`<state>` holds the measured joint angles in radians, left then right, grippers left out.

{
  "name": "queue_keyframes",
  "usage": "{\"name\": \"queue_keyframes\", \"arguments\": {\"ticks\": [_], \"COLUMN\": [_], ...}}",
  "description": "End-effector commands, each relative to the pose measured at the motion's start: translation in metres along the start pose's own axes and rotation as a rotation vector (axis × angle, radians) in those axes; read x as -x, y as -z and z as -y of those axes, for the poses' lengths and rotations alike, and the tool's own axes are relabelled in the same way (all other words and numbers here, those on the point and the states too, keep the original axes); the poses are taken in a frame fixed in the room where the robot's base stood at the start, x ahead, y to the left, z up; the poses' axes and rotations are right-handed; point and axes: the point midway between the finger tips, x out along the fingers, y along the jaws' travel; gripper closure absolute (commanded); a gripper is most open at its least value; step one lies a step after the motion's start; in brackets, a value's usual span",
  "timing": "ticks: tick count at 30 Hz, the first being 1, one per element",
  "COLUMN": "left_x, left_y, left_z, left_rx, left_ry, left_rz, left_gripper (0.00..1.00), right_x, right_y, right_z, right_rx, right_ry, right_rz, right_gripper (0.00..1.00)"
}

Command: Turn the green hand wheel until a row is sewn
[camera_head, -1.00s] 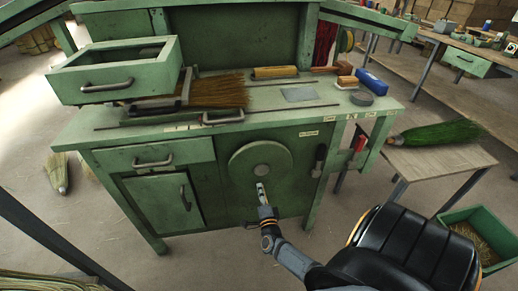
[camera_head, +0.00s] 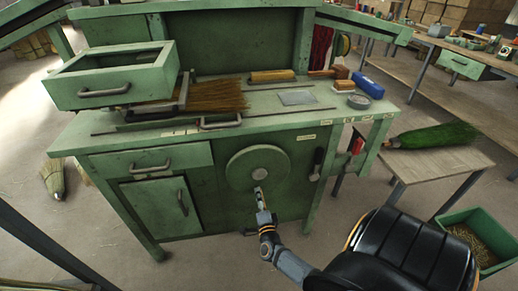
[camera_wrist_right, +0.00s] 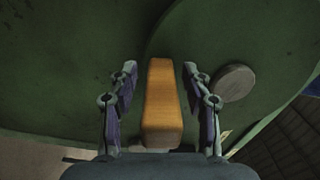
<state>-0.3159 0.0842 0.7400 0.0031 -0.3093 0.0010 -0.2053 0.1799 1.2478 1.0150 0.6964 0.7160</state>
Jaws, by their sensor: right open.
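The green hand wheel (camera_head: 243,169) is a round disc on the front of the green bench, with a grey hub (camera_head: 260,174). My right gripper (camera_head: 259,191) is at the lower part of the wheel. In the right wrist view, an orange-brown handle (camera_wrist_right: 161,105) stands between the two open fingers of the gripper (camera_wrist_right: 160,82), with a gap on each side. The wheel (camera_wrist_right: 260,40) fills the background there. A broom head (camera_head: 210,96) of straw lies in a clamp on the bench top. Its stitching is too small to make out. My left gripper is not in view.
A drawer-like green box (camera_head: 112,75) juts out at upper left. A green broom (camera_head: 435,136) lies on a side table.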

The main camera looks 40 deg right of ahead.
Motion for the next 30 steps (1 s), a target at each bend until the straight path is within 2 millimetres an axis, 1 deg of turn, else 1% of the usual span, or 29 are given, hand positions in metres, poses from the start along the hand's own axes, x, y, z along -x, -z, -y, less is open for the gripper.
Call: {"name": "queue_keyframes", "arguments": {"ticks": [9,12,15,19,27,29,30], "left_x": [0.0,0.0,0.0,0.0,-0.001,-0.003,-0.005], "left_y": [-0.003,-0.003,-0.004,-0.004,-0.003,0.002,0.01], "left_z": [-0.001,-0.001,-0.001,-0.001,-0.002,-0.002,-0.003], "left_rx": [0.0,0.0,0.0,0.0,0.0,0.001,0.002], "left_ry": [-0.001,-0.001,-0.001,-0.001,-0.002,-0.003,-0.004], "left_rz": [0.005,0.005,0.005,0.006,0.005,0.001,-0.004], "left_gripper": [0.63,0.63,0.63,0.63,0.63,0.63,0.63], "right_x": [0.075,0.093,0.106,0.113,0.113,0.11,0.107], "right_y": [0.0,0.0,0.0,0.0,-0.001,-0.004,-0.008], "right_z": [-0.002,-0.001,-0.001,-0.001,-0.001,-0.003,-0.006], "right_rx": [-0.001,-0.001,-0.001,0.0,-0.002,-0.021,-0.051], "right_ry": [-0.006,-0.005,-0.003,-0.002,-0.002,-0.003,-0.004], "right_rz": [0.0,-0.001,0.0,0.001,0.001,0.001,0.002], "right_gripper": [0.51,0.51,0.51,0.51,0.51,0.51,0.51]}}
